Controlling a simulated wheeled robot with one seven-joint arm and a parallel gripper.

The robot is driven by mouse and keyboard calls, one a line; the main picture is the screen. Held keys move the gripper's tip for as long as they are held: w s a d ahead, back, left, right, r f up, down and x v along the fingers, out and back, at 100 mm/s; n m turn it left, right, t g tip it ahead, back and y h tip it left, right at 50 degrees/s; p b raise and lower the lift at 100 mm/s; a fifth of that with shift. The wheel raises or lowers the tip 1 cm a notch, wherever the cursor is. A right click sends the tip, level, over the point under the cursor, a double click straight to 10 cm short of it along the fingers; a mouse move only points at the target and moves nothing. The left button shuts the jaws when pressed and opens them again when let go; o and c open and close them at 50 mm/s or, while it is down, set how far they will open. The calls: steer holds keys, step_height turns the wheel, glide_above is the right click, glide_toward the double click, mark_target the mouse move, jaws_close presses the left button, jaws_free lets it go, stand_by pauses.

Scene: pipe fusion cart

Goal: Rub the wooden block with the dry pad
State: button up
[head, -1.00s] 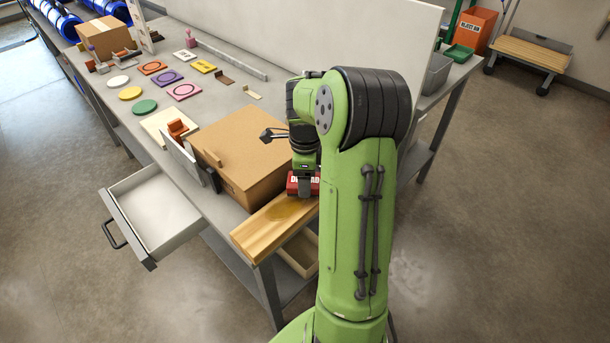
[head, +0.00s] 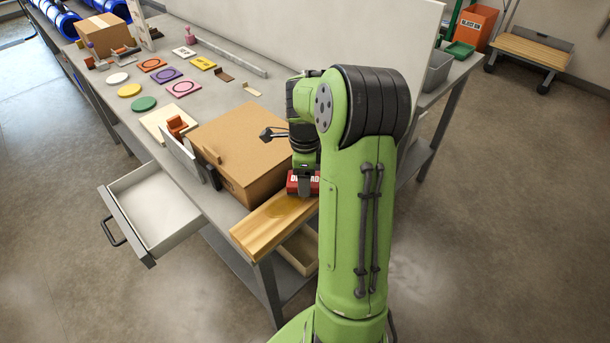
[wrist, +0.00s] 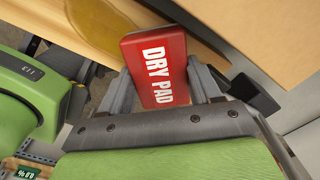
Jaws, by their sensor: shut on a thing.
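The wooden block (head: 262,229) is a long light-wood piece at the near edge of the table, with a darker yellowish patch on its top. It also shows at the top left of the wrist view (wrist: 112,22). The red dry pad (wrist: 157,68), lettered DRY PAD, sits between the fingers of my gripper (wrist: 172,90). In the head view the pad (head: 294,183) is at the right part of the block, partly hidden by my arm. It appears to be at the block's top, but I cannot tell whether it touches.
A closed cardboard box (head: 240,145) stands right behind the block. An open drawer (head: 150,205) juts out at the left. Several coloured discs and plates, including a green disc (head: 143,104), lie farther back. An open wooden bin (head: 302,252) sits below the table top.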

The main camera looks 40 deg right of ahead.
mark_target(270, 219)
steer(key=shift+f, duration=0.2)
steer(key=shift+a, duration=0.1)
steer(key=shift+s+a+b, duration=0.1)
steer(key=shift+a+b, duration=0.6)
steer(key=shift+a, duration=1.3)
steer(key=shift+s+a+f+b, duration=0.15)
steer(key=shift+a+b, duration=0.35)
steer(key=shift+a, duration=1.45)
steer(key=shift+s+a+f+b, duration=0.1)
steer(key=shift+a+b, duration=0.4)
steer(key=shift+a, duration=1.45)
steer(key=shift+f, duration=0.15)
steer(key=shift+d, duration=0.45)
steer(key=shift+w+d+r+p, duration=0.15)
steer(key=shift+d+p, duration=0.4)
steer(key=shift+d, duration=1.15)
steer(key=shift+w+d+r+p, duration=0.1)
steer(key=shift+d+p, duration=0.45)
steer(key=shift+d, duration=1.1)
steer(key=shift+d+f+p, duration=0.2)
steer(key=shift+d+p, duration=0.35)
steer(key=shift+d, duration=1.65)
